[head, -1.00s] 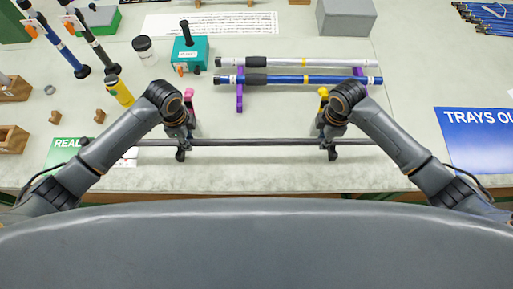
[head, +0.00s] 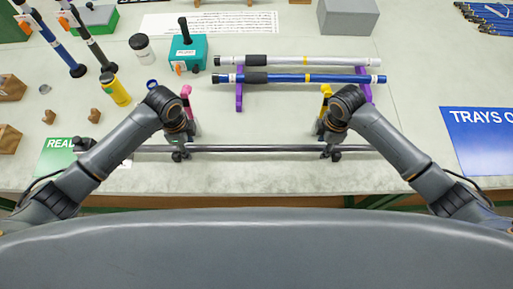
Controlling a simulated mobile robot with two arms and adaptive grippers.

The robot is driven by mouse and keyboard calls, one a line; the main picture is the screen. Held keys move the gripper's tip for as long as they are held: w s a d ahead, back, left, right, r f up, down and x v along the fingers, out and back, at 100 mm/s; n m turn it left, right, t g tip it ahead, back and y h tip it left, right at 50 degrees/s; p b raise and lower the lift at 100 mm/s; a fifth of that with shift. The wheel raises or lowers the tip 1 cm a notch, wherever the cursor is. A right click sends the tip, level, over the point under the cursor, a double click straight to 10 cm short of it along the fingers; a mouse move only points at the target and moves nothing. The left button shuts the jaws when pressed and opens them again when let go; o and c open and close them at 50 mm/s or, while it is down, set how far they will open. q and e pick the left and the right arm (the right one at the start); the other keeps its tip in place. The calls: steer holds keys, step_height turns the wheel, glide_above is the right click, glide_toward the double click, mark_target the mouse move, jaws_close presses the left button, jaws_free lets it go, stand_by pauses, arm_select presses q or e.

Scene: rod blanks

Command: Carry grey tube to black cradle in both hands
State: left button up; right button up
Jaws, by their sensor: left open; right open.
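The long grey tube (head: 256,149) lies level, left to right, near the front of the table. My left gripper (head: 181,150) is open at the tube's left part, and my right gripper (head: 331,150) is open at its right part. Dark pieces show at the tube below both wrists. I cannot tell whether they are fingertips or posts of the black cradle, so the cradle is not clearly made out. The wrists hide parts of the tube, and my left forearm partly covers its left end.
A silver tube (head: 285,60) and a blue tube (head: 300,78) lie on a purple cradle (head: 240,97) behind. A teal block (head: 185,52), yellow bottle (head: 116,91) and white jar (head: 142,47) stand left. A blue sign (head: 482,140) lies right. Table between the wrists is clear.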

arm_select(q)
step_height(320, 180, up, 12)
arm_select(e)
step_height(320, 180, up, 12)
stand_by(0.8)
arm_select(q)
steer(key=shift+s, duration=0.1)
arm_select(e)
steer(key=shift+s+f, duration=0.1)
